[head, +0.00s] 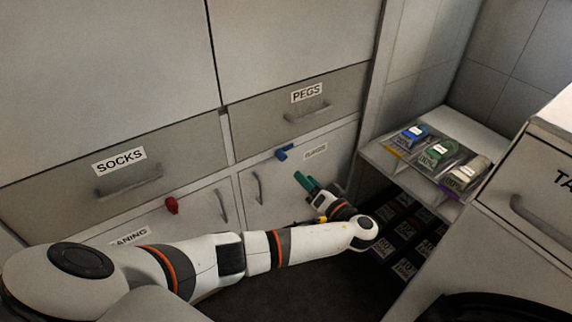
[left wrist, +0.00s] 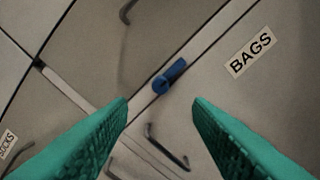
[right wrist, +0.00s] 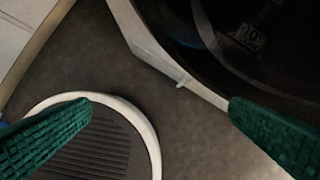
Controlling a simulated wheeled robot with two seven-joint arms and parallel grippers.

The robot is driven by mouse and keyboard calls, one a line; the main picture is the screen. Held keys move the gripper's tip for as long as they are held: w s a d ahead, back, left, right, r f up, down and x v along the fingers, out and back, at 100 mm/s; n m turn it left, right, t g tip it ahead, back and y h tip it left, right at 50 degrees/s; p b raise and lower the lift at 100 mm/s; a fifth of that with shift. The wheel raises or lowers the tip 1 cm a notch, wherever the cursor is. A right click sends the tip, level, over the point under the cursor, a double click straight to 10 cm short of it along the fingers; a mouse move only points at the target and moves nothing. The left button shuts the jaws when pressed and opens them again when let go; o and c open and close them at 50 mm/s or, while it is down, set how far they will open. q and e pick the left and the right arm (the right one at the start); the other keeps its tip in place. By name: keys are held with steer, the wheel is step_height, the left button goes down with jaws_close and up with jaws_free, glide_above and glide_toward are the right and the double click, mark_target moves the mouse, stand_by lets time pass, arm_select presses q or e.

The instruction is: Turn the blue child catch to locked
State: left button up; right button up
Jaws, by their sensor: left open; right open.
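The blue child catch (head: 284,153) sits on the cabinet front, just below the PEGS drawer and above a labelled door. In the left wrist view the blue catch (left wrist: 168,76) has a round hub and a lever, and lies ahead of the fingers, between them. The sign beside it there reads BAGS (left wrist: 251,53). My left gripper (head: 306,182) is open, below and slightly right of the catch and apart from it; its green fingers (left wrist: 159,108) show in the left wrist view. My right gripper (right wrist: 160,112) is open and empty above the floor.
A red catch (head: 172,205) sits left, under the SOCKS drawer (head: 128,180). Handles (head: 257,188) stick out of the doors. A shelf (head: 440,203) with several packets stands at right. A drawer unit (head: 530,200) stands in the right foreground.

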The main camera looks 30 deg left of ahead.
mark_target(284, 158)
arm_select(q)
steer(key=x, duration=0.5)
steer(key=shift+a+b, duration=0.3)
steer(key=shift+a, duration=0.05)
steer(key=x, duration=0.3)
steer(key=shift+w+a+f, duration=0.1)
steer(key=shift+w+a, duration=0.15)
steer(key=shift+a, duration=0.05)
steer(key=shift+w+a, duration=0.15)
steer(key=shift+a, duration=0.3)
arm_select(e)
steer(key=w+t, duration=0.1)
steer(key=w+a, duration=0.1)
steer(key=w, duration=0.1)
steer(key=shift+t, duration=0.4)
